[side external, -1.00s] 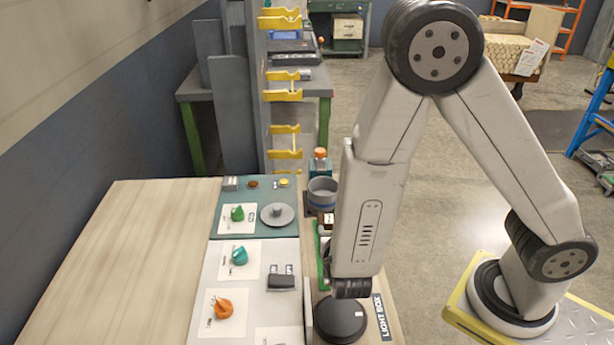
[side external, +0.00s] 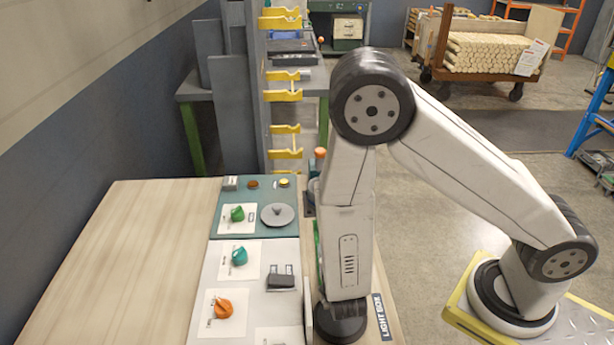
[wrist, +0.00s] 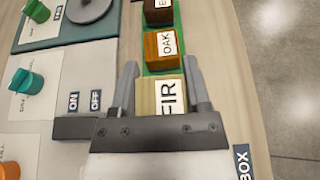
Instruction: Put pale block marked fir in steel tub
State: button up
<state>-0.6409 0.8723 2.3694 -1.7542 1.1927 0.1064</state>
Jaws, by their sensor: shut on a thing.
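The pale block marked FIR (wrist: 168,97) lies between the two fingers of my gripper (wrist: 164,88) in the wrist view, its label facing up. My gripper is shut on it. The block is in line with the other blocks on a green tray (wrist: 163,74); I cannot tell whether it still touches the tray. In the side view my arm hides the gripper and the block. The steel tub is not clearly visible; my arm covers most of its place in the side view.
A block marked OAK (wrist: 160,51) sits just beyond the fir block, with a dark brown block (wrist: 158,12) behind it. To the left is a panel with an ON/OFF switch (side external: 281,279), a green knob (side external: 238,213), a teal knob (side external: 239,257) and an orange knob (side external: 223,307).

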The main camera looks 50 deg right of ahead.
jog(key=shift+f, duration=1.65)
jog(key=shift+f, duration=0.15)
jog(key=o, duration=1.2)
jog(key=shift+o, duration=0.2)
jog(key=shift+v, duration=3.9)
jog(key=shift+f, duration=0.2)
